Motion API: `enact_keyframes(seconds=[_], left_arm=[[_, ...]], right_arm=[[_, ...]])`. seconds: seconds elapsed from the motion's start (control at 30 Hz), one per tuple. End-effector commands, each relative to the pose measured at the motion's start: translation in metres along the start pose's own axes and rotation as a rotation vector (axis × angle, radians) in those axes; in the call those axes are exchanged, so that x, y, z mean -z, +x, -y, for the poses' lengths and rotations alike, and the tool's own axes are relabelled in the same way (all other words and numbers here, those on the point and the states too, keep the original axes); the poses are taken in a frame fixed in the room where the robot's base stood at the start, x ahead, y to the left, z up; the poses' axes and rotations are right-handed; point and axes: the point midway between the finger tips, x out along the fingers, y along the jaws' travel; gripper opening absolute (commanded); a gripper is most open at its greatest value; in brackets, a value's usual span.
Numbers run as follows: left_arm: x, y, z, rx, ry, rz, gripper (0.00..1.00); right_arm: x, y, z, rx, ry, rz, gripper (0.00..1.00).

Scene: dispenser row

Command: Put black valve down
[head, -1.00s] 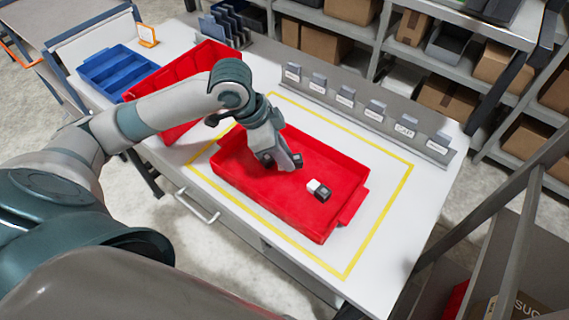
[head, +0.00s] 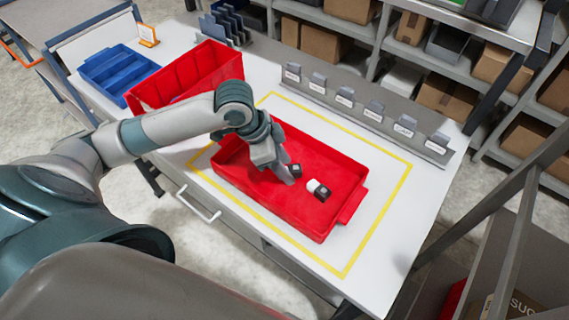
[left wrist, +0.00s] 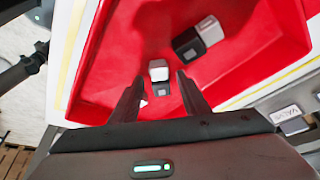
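The black valve (head: 295,170), a small dark block with a pale part, is inside the red tray (head: 350,212), beside my left gripper's fingertips. My left gripper (head: 285,177) reaches low into the tray. In the left wrist view its two fingers (left wrist: 159,80) stand apart, with the valve (left wrist: 159,72) near and between the tips; I see no finger clearly pressing on it. A second black-and-white block (head: 318,190) lies to its right in the tray and shows in the left wrist view (left wrist: 200,38). My right gripper is not in view.
The tray stands within a yellow outline (head: 376,225) on the white table. A red divided bin (head: 190,75) and a blue bin (head: 118,72) stand at the upper left. A grey labelled rail (head: 365,115) runs along the back edge.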

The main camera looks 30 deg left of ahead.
Motion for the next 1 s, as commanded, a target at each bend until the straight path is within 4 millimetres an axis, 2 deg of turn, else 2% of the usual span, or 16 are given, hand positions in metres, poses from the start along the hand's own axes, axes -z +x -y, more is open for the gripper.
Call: enact_keyframes(seconds=[0.27,0.47,0.67,1.0], left_arm=[[0.000,-0.001,0.000,0.001,0.000,0.000,0.42],[0.001,-0.012,0.001,0.002,0.000,-0.001,0.42],[0.000,-0.038,0.001,0.004,0.001,-0.001,0.42],[0.000,-0.097,0.001,0.004,0.001,0.000,0.42]], right_arm=[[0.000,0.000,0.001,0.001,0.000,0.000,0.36],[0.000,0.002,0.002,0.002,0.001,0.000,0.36],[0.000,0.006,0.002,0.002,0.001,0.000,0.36],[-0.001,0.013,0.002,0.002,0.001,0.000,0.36]])
